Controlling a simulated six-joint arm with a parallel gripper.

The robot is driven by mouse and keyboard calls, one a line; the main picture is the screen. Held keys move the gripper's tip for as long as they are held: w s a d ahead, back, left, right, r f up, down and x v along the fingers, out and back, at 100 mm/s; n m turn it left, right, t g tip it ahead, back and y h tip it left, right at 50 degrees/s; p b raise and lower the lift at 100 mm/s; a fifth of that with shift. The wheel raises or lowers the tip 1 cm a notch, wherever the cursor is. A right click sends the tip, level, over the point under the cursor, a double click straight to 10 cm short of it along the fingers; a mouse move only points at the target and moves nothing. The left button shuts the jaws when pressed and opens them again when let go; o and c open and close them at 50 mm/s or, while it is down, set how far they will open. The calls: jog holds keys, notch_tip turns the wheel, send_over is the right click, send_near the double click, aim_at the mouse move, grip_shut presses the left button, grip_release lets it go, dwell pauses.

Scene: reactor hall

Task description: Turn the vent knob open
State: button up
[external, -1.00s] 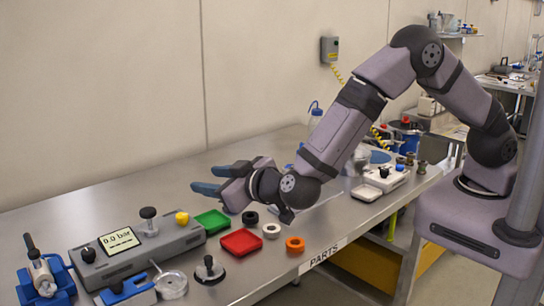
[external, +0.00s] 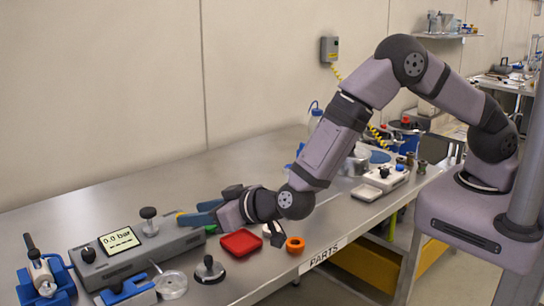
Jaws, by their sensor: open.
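The grey console (external: 150,250) with a display reading "0.0 bar" (external: 119,241) stands at the left of the bench. It carries a black knob (external: 88,254) at its left end and a dark round-topped knob (external: 148,213) behind the display. A yellow knob sits at its right end, now mostly hidden by my fingers. No label shows which is the vent knob. My gripper (external: 184,216) points left, its blue fingers open at the yellow knob's place. I cannot tell whether they touch it or surround it.
A red tray (external: 240,243) and an orange ring (external: 295,245) lie below and right of my gripper. A black-knobbed disc (external: 209,270), a clear round dish (external: 172,285) and a blue fixture (external: 45,283) stand near the front edge. The bench behind the console is clear.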

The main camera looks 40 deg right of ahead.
aim_at(189, 227)
jog(key=shift+p+x, duration=0.5)
jog(key=shift+x, duration=1.4)
jog(key=shift+c, duration=0.2)
grip_shut()
